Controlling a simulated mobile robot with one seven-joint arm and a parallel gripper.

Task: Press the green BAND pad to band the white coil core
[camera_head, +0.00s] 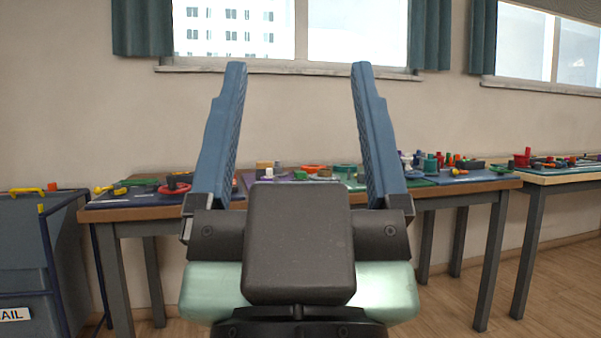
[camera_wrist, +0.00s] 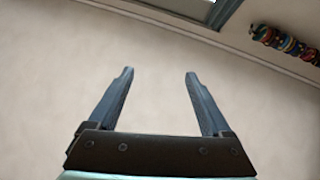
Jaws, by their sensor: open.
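My gripper (camera_head: 304,75) is raised in front of the head camera with its two blue fingers spread wide and nothing between them. In the wrist view my gripper (camera_wrist: 158,75) is also open and empty against a bare wall. A wooden table (camera_head: 140,205) stands beyond it, covered with small coloured parts. A small white piece (camera_head: 269,173) shows there between the fingers, but I cannot tell if it is the white coil core. I cannot make out a green BAND pad; the gripper hides part of the table.
A blue-grey bin (camera_head: 22,250) with a label ending in "AIL" stands at the left. A second table (camera_head: 560,178) with parts is at the right. A red round part (camera_head: 174,188) lies on the first table. Windows (camera_head: 234,30) are in the wall behind. Wooden floor (camera_head: 560,285) is open at the lower right.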

